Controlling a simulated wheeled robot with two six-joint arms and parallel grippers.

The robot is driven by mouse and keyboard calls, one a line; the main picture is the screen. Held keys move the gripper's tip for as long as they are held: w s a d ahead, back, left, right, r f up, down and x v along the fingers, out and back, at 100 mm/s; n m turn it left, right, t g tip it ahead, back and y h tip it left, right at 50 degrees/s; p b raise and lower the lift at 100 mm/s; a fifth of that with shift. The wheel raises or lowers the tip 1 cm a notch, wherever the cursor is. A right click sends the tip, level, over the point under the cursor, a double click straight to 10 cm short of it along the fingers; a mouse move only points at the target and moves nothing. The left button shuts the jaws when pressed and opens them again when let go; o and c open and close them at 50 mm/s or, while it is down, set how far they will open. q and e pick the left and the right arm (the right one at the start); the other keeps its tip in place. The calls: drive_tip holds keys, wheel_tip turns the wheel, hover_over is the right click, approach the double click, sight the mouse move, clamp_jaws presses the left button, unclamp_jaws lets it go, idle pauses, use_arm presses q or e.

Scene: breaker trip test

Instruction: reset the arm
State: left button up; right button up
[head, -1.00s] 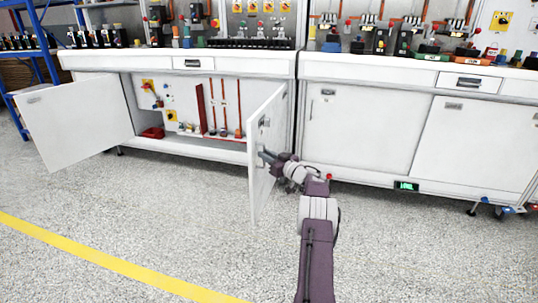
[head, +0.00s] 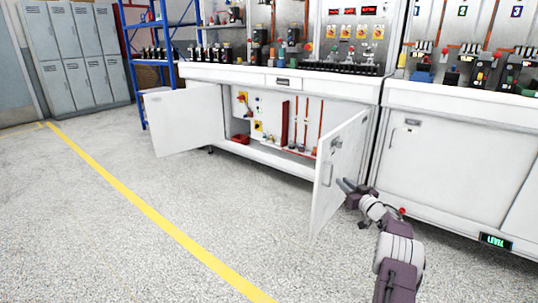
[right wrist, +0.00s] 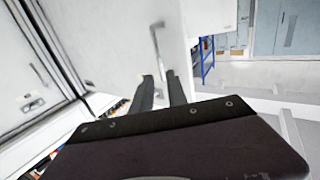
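My right gripper (head: 343,184) is at the open right door (head: 349,150) of the left cabinet, in front of its face. In the right wrist view its two dark fingers (right wrist: 160,84) are apart, with nothing clearly clamped between them. A grey door handle (right wrist: 156,45) shows just beyond the fingertips; its lower end lines up with the gap, and I cannot tell whether they touch. My right arm (head: 397,262) reaches in from the bottom right of the head view. My left gripper is not in view.
The left cabinet door (head: 186,118) also stands open. A bench (head: 230,70) with breakers tops the cabinet; a second closed cabinet (head: 450,160) stands right. A blue rack (head: 130,60) and lockers (head: 70,55) are at the back left. The floor (head: 190,215) is clear.

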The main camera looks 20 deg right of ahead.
drive_tip(key=w+a+r+n+y+p, duration=0.1)
drive_tip(key=w+a+r+n+y, duration=0.15)
drive_tip(key=a+r, duration=0.65)
drive_tip(key=w+a+r+n+y+p, duration=0.1)
drive_tip(key=w+a+r+y+p, duration=0.15)
drive_tip(key=a+r, duration=0.7)
drive_tip(key=s+a+r+m+h+p, duration=0.1)
drive_tip(key=s+a+r+m, duration=0.15)
drive_tip(key=a, duration=1.15)
drive_tip(key=s+a+f+m+g+h+p, duration=0.1)
drive_tip(key=s+a+f+g+h, duration=0.1)
drive_tip(key=s+f+g, duration=0.55)
drive_tip(key=s+a+f+m+g+h, duration=0.1)
drive_tip(key=s+a+f+g+h, duration=0.15)
drive_tip(key=s+f, duration=0.95)
drive_tip(key=s+f+g+p, duration=0.1)
drive_tip(key=s+f+g, duration=0.3)
drive_tip(key=s, duration=0.6)
drive_tip(key=s+f+g+p, duration=0.1)
drive_tip(key=s+f+g, duration=0.25)
drive_tip(key=s, duration=0.75)
wheel_tip(320, 180, up, 36)
drive_tip(key=p, duration=3.6)
drive_tip(key=shift+w+n+t+y, duration=0.3)
drive_tip(key=shift+n+t+y, duration=0.05)
drive_tip(key=shift+n, duration=0.05)
